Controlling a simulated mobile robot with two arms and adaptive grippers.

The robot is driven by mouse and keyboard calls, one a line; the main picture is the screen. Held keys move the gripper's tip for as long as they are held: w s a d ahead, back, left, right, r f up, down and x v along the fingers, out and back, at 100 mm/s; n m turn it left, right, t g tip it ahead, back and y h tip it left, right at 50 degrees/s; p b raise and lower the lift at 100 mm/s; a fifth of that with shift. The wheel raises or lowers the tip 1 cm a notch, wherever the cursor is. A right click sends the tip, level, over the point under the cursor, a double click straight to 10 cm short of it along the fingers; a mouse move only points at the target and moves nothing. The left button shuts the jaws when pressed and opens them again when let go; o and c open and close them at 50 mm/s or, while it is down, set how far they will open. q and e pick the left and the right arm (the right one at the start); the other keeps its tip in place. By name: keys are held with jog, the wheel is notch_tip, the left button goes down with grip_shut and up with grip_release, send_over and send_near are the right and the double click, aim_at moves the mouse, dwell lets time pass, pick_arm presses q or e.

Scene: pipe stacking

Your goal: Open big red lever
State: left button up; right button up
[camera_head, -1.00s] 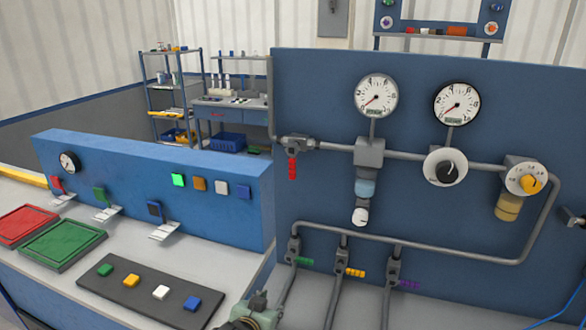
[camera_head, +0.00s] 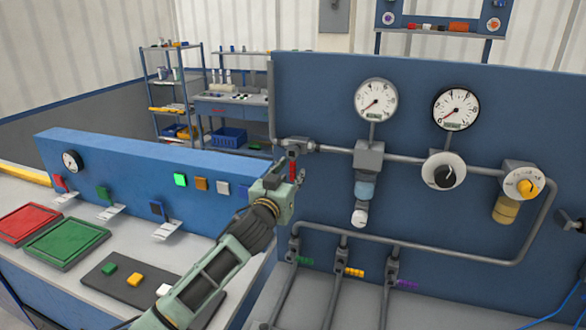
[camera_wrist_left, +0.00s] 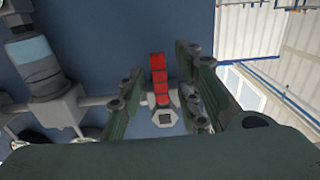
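The big red lever (camera_head: 292,170) hangs down from a grey valve (camera_head: 297,145) at the left end of the upper pipe on the blue panel. My left gripper (camera_head: 286,180) has come up from below and is right at the lever, partly hiding it. In the left wrist view, the red lever (camera_wrist_left: 159,80) shows between the two dark green fingers (camera_wrist_left: 161,88), with gaps on both sides. The fingers are open and I see no contact.
Two gauges (camera_head: 376,99), a dial (camera_head: 443,171) and a yellow knob (camera_head: 526,187) are on the panel. Lower valves with green (camera_head: 304,261), yellow (camera_head: 354,272) and purple (camera_head: 407,284) levers sit below. A blue button console (camera_head: 110,160) stands to the left.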

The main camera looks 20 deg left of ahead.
pick_arm(q)
jog(key=shift+w, duration=1.05)
jog(key=shift+c, duration=0.4)
grip_shut()
